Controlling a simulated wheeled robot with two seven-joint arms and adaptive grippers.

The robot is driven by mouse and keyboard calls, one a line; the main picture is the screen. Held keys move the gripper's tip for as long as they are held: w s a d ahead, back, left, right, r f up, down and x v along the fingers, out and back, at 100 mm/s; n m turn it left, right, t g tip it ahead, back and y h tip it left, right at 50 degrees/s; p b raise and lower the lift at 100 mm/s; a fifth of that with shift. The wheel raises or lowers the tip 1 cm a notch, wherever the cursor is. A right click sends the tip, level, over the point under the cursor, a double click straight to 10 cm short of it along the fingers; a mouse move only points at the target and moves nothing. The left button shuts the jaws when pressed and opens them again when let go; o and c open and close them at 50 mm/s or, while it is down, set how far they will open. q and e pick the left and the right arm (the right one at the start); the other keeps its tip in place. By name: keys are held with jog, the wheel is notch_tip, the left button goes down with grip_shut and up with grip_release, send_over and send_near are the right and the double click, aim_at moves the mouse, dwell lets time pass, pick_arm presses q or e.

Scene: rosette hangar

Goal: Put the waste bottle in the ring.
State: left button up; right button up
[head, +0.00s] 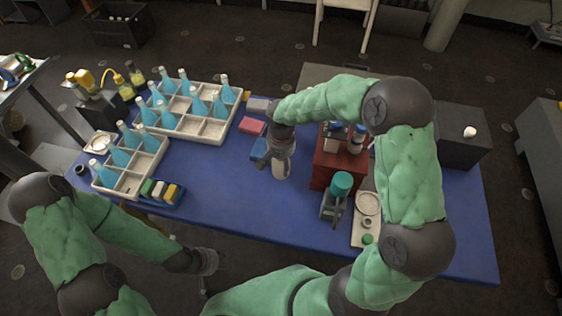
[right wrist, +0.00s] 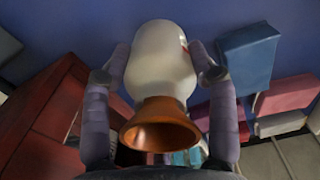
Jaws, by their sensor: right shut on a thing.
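My right gripper (head: 281,160) is shut on a white bottle (head: 281,171) above the blue table. In the right wrist view the white bottle (right wrist: 161,62) sits between both fingers and an orange funnel (right wrist: 160,126) is at its near end. I take this for the waste bottle. A pale round shape (head: 367,203) on a white tray lies at the right; another (head: 99,142) is at the table's left end. I cannot tell which of them is the ring. My left gripper (head: 208,263) is by the table's front edge; its fingers are too small to read.
White divided crates (head: 215,130) with blue bottles stand at the left. Blue and pink blocks (head: 252,126) lie left of my right gripper. A red box (head: 322,168) and a teal-topped device (head: 342,184) stand to its right. The table's middle front (head: 230,205) is clear.

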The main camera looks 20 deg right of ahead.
jog(key=o, duration=1.3)
jog(key=shift+o, duration=0.2)
